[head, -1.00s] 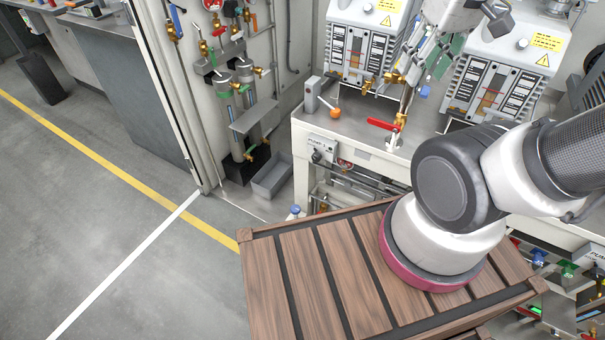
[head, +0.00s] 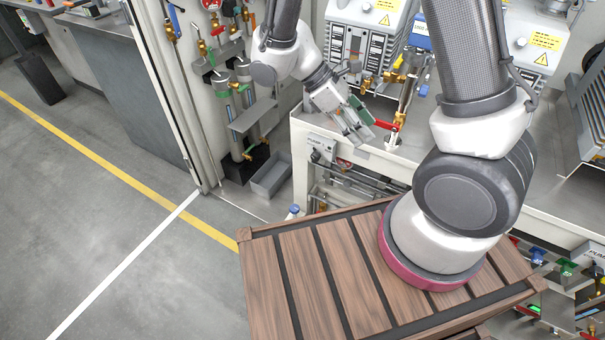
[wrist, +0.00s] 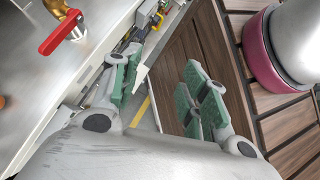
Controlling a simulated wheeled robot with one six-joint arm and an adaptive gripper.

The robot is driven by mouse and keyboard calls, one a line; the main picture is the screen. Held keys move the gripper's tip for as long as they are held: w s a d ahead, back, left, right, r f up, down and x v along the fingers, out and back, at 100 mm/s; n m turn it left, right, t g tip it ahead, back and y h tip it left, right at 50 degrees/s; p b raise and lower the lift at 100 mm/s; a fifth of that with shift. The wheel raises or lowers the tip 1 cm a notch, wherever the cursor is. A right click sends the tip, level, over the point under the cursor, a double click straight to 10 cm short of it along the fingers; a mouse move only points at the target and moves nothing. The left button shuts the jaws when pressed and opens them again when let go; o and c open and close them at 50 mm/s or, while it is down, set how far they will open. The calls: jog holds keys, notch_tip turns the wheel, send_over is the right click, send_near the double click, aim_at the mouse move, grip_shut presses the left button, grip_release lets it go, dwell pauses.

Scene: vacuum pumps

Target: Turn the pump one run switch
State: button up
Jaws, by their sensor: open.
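The pump one run switch is a small dark knob (head: 316,156) on the grey panel labelled for a pump (head: 321,147), at the left end of the bench front in the head view. My gripper (head: 366,131) is open and empty. In the head view it appears right of and above the knob, by the bench's front edge, with its fingers pointing down and right. In the wrist view its green-padded fingers (wrist: 163,72) are spread apart with nothing between them. I cannot make out the knob in the wrist view.
A red-handled valve (head: 386,125) stands on the bench near my fingers; its red handle shows in the wrist view (wrist: 61,32). Pipes (head: 350,183) run below the bench top. A grey bin (head: 271,178) sits left of the bench. Open floor (head: 90,190) lies further left.

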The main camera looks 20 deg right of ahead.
jog(key=w+a+f+n+t+h, duration=0.25)
jog(key=f+n+h, duration=0.45)
jog(key=f+n, duration=0.55)
jog(key=n+t+y, duration=0.2)
jog(key=n+t, duration=1.3)
jog(key=n, duration=1.8)
send_near(314, 159)
jog(key=x, duration=0.2)
jog(key=shift+w+r, duration=0.1)
jog(key=shift+w, duration=0.1)
jog(key=shift+d, duration=0.15)
jog(key=shift+x, duration=3.45)
